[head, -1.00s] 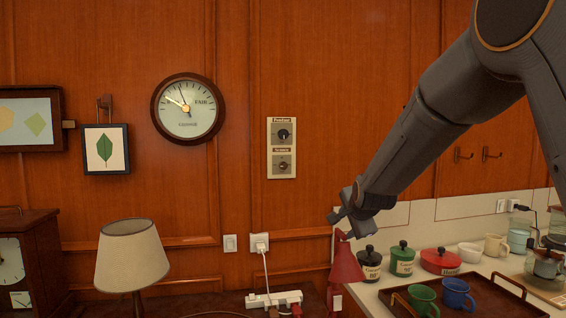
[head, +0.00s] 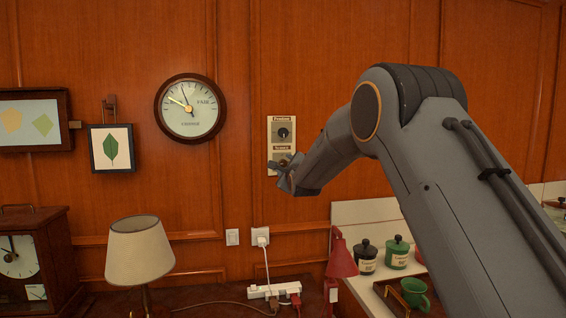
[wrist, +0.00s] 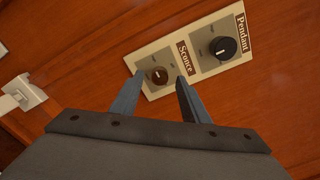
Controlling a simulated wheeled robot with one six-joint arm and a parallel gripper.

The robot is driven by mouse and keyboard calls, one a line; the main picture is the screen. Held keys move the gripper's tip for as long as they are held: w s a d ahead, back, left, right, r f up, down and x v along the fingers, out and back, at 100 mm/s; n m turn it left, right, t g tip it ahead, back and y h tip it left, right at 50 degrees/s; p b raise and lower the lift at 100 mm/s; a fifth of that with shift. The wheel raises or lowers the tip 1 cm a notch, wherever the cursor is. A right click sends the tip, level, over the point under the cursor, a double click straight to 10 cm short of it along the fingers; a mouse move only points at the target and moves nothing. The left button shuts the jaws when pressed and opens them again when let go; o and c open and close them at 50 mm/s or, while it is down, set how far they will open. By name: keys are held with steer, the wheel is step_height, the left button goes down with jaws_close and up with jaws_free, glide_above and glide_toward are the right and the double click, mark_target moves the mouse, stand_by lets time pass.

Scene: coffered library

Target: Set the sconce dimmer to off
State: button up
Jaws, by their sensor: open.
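A cream dimmer plate (head: 271,128) is on the wood wall, with two knobs labelled Pendant and Sconce. In the wrist view, the brown Sconce knob (wrist: 158,75) sits at the plate's left end, beside its label (wrist: 185,58). The black Pendant knob (wrist: 223,47) is to its upper right. My gripper (wrist: 157,80) is open and empty, with one finger to each side of the Sconce knob in that view. I cannot tell whether they touch it. In the head view, my gripper (head: 283,177) covers the plate's lower part. The Sconce knob's setting is too small to read.
A round barometer (head: 190,108) hangs left of the plate. A white wall switch (head: 232,237) and a plugged outlet (head: 261,236) are lower down. A lamp (head: 139,250) and red desk lamp (head: 341,262) stand below. The wall around the plate is bare.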

mark_target(284, 164)
steer(key=shift+p+x, duration=0.45)
steer(key=shift+x, duration=1.1)
steer(key=c, duration=1.1)
